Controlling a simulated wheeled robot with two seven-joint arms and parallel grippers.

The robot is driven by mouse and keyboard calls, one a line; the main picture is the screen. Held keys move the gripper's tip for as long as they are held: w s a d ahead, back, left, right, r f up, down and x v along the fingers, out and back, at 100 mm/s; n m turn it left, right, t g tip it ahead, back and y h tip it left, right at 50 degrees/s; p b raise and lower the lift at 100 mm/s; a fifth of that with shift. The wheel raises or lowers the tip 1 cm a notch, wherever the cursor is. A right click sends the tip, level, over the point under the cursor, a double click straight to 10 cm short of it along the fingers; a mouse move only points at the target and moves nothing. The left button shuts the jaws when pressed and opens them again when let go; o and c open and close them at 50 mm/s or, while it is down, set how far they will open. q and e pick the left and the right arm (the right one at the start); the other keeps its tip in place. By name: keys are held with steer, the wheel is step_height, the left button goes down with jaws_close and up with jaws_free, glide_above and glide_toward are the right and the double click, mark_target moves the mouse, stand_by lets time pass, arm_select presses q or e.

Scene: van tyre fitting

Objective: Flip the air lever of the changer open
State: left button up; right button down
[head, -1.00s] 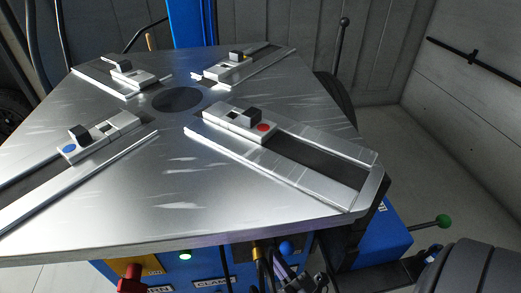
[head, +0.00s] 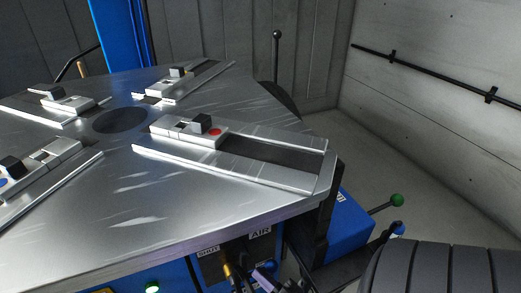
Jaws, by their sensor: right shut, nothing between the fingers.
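The tyre changer's steel turntable (head: 190,215) fills the left and middle of the head view. Under its front edge is a dark panel with a SHUT label (head: 208,251) and an AIR label (head: 261,232). A brass-coloured fitting (head: 228,271) stands in front of this panel. A blue rounded knob (head: 269,265), which looks like the air lever's end, is to its right. My right gripper (head: 262,277) is shut and empty at the bottom edge, close to the knob. I cannot tell whether they touch. The lever's shaft is mostly hidden. My left gripper is not in view.
A blue box (head: 342,222) with a green-knobbed lever (head: 396,200) stands right of the turntable. A dark grooved tyre (head: 450,270) fills the bottom right corner. Clamp jaws sit on the turntable, one with a red dot (head: 214,132). Floor is clear toward the right wall.

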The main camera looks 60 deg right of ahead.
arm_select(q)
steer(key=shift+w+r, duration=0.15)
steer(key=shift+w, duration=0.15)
arm_select(e)
steer(key=shift+f, duration=0.25)
steer(key=shift+s, duration=0.1)
steer(key=shift+f, duration=0.1)
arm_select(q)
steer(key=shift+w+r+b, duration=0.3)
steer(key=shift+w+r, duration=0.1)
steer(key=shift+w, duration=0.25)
arm_select(e)
steer(key=v, duration=0.9)
steer(key=shift+s, duration=0.4)
